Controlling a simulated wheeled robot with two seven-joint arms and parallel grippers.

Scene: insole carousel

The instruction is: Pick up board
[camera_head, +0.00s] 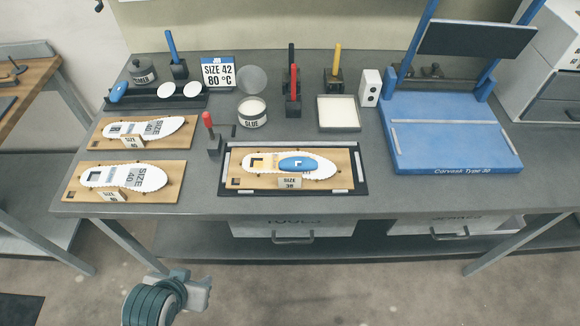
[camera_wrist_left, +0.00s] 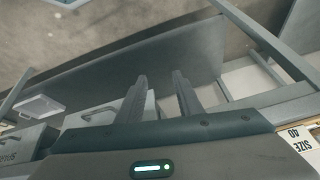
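Three wooden boards with white insoles lie on the grey table. One board (camera_head: 237,184) sits in a black frame (camera_head: 223,190) at the middle, with a blue oval piece (camera_head: 297,163) on its insole. An upper left board (camera_head: 186,123) and a lower left board (camera_head: 73,186) lie flat, one in front of the other, each with a small size block. My left gripper (camera_head: 205,285) is in front of the table at the lower left, apart from all boards; its fingers are unclear there. In the left wrist view the gripper (camera_wrist_left: 159,86) is open and empty. My right gripper is not in view.
A blue stand (camera_head: 455,145) with a raised dark panel is at the right. Drawers (camera_head: 290,229) sit under the table. Bare table lies right of the framed board.

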